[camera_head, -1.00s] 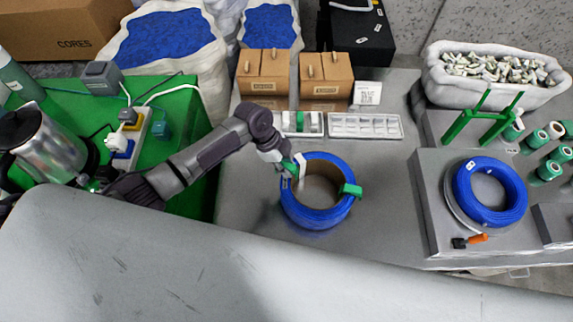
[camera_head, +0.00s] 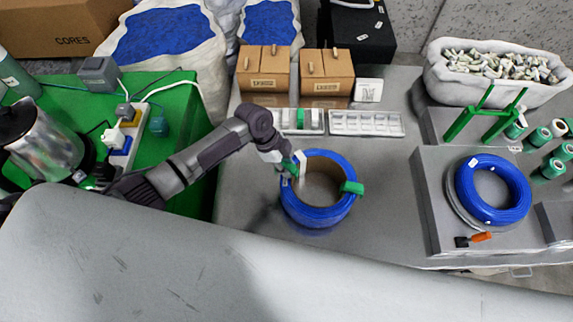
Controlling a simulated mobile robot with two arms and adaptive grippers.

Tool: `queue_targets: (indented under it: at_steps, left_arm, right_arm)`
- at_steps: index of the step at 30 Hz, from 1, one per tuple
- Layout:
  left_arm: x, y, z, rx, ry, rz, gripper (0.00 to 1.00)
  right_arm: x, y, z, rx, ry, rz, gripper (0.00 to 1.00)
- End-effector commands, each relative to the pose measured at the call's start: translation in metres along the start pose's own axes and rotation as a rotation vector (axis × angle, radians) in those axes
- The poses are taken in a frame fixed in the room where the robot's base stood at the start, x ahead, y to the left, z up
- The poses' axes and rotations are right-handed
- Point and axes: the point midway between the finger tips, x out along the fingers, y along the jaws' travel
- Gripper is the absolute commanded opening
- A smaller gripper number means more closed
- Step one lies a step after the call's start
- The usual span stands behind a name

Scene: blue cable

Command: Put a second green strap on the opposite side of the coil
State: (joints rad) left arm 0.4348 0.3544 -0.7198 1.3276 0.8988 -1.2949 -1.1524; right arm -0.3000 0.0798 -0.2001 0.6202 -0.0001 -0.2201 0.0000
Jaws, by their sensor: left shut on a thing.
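A blue cable coil (camera_head: 318,215) lies on the grey table around a brown core. A green strap (camera_head: 352,188) sits on its right side. My left gripper (camera_head: 293,167) is at the coil's upper left rim, shut on a second green strap (camera_head: 288,166) that is partly hidden by the fingers. I cannot tell whether this strap touches the coil or wraps around it. My right gripper is not in view.
Two trays (camera_head: 366,123) and small cardboard boxes (camera_head: 326,70) stand behind the coil. At the right, another blue coil (camera_head: 492,190) lies on a raised plate near a green stand (camera_head: 484,122) and green rolls. The table right of the coil is clear.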

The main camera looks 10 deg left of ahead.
Motion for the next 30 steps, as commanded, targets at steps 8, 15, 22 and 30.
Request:
queue_targets:
  at_steps: [8,15,22,30]
  left_arm:
    - [0.0,0.0,0.0,0.0,0.0,0.0,0.08]
    - [0.006,0.0,0.002,0.0,0.0,0.0,0.08]
    - [0.003,0.0,0.001,0.001,0.0,0.0,0.08]
    - [-0.005,0.0,-0.002,0.001,0.0,-0.001,0.08]
  right_arm:
    - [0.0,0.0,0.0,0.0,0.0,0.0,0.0]
    - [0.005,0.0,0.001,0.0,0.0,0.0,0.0]
    - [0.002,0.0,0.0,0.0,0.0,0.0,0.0]
    - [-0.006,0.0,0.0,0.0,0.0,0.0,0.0]
